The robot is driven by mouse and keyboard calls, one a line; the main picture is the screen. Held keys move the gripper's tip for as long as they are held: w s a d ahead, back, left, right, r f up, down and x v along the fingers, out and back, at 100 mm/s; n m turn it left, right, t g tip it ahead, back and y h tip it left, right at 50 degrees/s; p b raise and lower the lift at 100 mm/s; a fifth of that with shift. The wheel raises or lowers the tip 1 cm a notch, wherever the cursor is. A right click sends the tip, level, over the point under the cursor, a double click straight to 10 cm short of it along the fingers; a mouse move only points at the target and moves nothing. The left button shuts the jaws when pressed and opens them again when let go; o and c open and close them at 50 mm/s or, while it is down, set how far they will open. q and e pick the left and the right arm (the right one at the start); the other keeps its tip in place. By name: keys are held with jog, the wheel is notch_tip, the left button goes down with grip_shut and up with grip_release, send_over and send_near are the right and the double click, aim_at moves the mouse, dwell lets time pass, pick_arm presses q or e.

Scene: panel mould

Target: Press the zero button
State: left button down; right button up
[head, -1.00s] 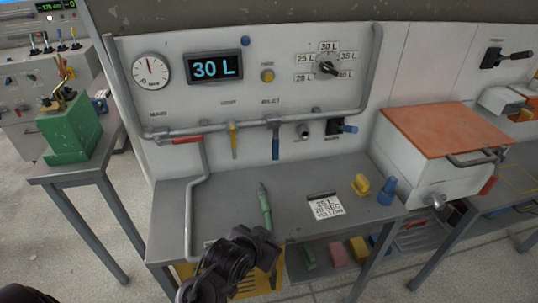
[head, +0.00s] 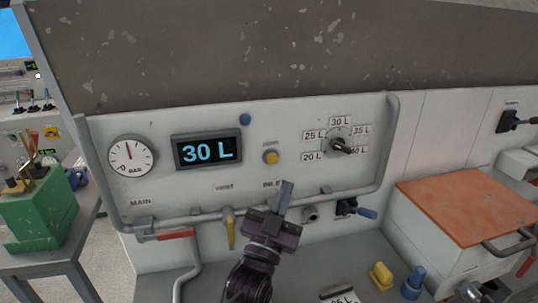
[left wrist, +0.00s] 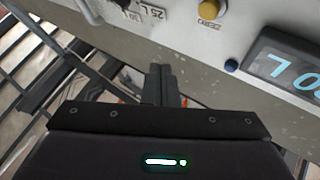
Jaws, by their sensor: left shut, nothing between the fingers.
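The yellow round button (head: 270,157) sits on the pale panel (head: 200,205), right of the display (head: 207,151) reading 30 L. A small label above it is too blurred to read surely in the head view. My left gripper (head: 286,185) is shut and empty, its fingers pointing up, a little below and right of the button in the picture. My right gripper is out of view.
A blue knob (head: 244,119) sits above the yellow button. A rotary dial (head: 338,146) with litre labels is to the right, a pressure gauge (head: 131,157) to the left.

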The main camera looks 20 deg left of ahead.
aim_at(272, 158)
pick_arm(q)
jog(key=shift+w+a+b, duration=0.2)
jog(key=shift+w+a, duration=0.55)
jog(key=shift+w, duration=0.4)
jog(key=shift+w+a+b, duration=0.25)
jog(key=shift+w+a, duration=0.55)
jog(key=shift+w, duration=0.4)
jog(key=shift+w+a+b, duration=0.2)
jog(key=shift+w+a, duration=0.55)
jog(key=shift+w, duration=0.4)
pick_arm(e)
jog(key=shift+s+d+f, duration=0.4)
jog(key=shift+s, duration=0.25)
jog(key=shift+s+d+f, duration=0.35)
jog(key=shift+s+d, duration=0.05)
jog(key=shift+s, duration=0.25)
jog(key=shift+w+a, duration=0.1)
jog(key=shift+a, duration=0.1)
pick_arm(q)
jog(key=shift+w+a, duration=0.1)
jog(key=shift+w+a, duration=0.15)
jog(key=shift+w, duration=0.1)
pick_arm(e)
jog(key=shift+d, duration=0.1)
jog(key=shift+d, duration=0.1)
